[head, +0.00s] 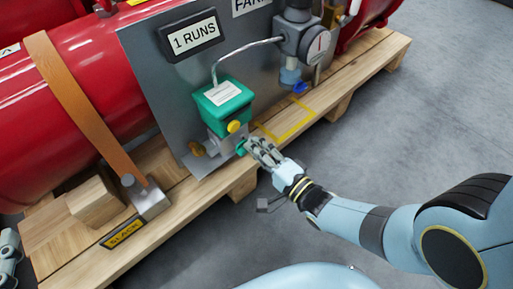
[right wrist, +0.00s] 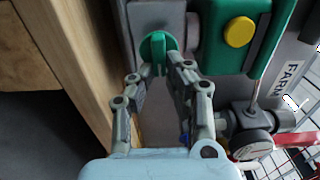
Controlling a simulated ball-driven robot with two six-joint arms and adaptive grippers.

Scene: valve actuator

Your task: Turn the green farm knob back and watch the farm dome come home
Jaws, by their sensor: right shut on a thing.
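The green knob (head: 241,147) sits low on the valve below a green actuator box (head: 224,103). It also shows in the right wrist view as a green disc with a raised bar (right wrist: 158,52). My right gripper (head: 253,150) is shut on the knob; its two fingers also show in the right wrist view (right wrist: 160,75), one on each side of the bar. A yellow round cap (head: 233,126) is on the box's lower part, and it is large in the right wrist view (right wrist: 239,32). I cannot tell which part is the farm dome. A grey piece at the left edge may be my left gripper (head: 8,245).
The grey panel (head: 165,90) carries a "1 RUNS" sign (head: 193,38) and a gauge (head: 317,45). A red tank (head: 65,110) lies behind on a wooden pallet (head: 370,58). A "SLACK" tag (head: 124,231) is at the pallet's front. Grey floor to the right is clear.

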